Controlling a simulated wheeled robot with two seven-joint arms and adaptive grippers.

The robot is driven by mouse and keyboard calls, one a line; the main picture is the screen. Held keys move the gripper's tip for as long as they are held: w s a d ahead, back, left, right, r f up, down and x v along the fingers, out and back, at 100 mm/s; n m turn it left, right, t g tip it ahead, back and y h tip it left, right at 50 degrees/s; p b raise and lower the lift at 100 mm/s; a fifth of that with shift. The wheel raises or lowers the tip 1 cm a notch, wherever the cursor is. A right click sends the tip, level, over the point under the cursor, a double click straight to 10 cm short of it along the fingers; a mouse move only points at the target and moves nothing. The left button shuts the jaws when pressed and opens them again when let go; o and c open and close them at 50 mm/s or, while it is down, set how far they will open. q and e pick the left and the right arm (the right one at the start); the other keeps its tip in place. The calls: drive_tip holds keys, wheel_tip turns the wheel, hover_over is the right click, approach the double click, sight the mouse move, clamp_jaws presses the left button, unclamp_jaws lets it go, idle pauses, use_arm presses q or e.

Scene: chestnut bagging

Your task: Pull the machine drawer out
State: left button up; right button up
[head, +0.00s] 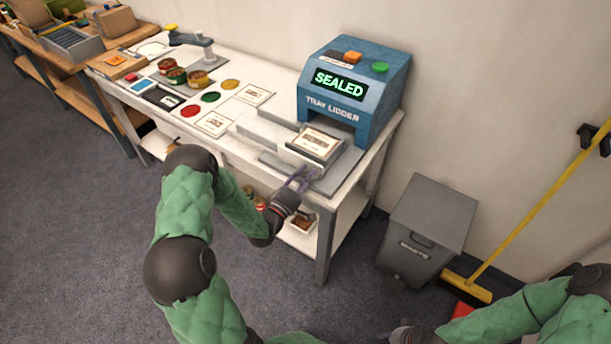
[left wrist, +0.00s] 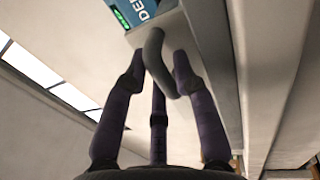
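The blue tray lidder machine (head: 357,75) stands at the right end of the white table, its display reading SEALED. Its drawer (head: 285,156) sticks out of the front opening and carries a tray with a printed lid (head: 317,144). My left gripper (head: 302,178) is at the drawer's front. In the left wrist view its fingers (left wrist: 159,68) close in from both sides on the grey curved drawer handle (left wrist: 154,48) and seem to touch it.
Open tins (head: 176,76), coloured discs and printed cards lie on the table (head: 225,142) to the left. A grey waste bin (head: 428,222) and a yellow broom (head: 530,205) stand to the right. Open floor lies in front of the table.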

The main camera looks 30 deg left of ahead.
use_arm(q)
clamp_jaws()
drive_tip(key=s, duration=0.3)
drive_tip(key=shift+s+a+f, duration=0.1)
drive_tip(key=shift+o, duration=2.1)
unclamp_jaws()
drive_tip(key=shift+s, duration=0.2)
drive_tip(key=s+a+f, duration=0.1)
drive_tip(key=s, duration=1)
drive_tip(key=shift+s+f, duration=0.4)
